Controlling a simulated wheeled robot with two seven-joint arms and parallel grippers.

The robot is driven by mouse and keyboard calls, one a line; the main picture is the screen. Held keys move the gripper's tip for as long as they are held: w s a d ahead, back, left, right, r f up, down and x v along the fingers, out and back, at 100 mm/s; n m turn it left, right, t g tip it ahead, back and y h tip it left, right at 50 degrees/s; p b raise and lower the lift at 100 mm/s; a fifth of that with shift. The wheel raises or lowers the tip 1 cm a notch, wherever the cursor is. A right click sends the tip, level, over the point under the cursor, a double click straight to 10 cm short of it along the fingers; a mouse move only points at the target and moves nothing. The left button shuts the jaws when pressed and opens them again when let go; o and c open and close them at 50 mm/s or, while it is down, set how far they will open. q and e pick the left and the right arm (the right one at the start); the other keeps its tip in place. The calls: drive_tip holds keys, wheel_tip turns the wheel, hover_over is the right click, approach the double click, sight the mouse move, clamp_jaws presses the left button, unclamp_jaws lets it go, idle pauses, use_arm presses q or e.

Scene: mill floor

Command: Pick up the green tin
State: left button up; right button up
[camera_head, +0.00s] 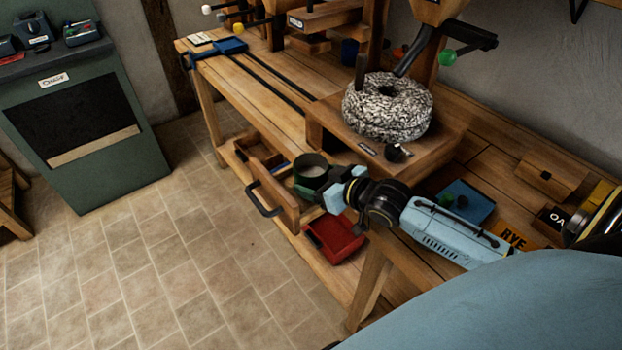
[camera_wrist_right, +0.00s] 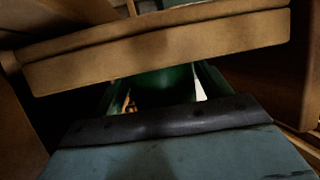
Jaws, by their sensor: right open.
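The green tin (camera_head: 308,187) is round and open-topped, with something pale inside. In the head view it is at the right end of the open drawer (camera_head: 283,207). My right gripper (camera_head: 331,190) comes in from the right and is open, close against the tin's right side. I cannot tell whether it touches the tin or whether the tin is between the jaws. In the right wrist view a dark green shape (camera_wrist_right: 165,86), probably the tin, shows below a wooden board and is partly hidden by a dark bar. My left gripper is not in view.
The wooden bench (camera_head: 245,75) carries a millstone (camera_head: 362,112) on a raised block. A red bin (camera_head: 335,240) sits just below my right gripper. A blue tray (camera_head: 466,200) lies behind my forearm. A green cabinet (camera_head: 90,120) stands left; the tiled floor between is clear.

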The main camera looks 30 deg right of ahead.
drive_tip(key=shift+x, duration=1.4)
drive_tip(key=shift+c, duration=0.3)
drive_tip(key=shift+r, duration=0.1)
drive_tip(key=c, duration=0.7)
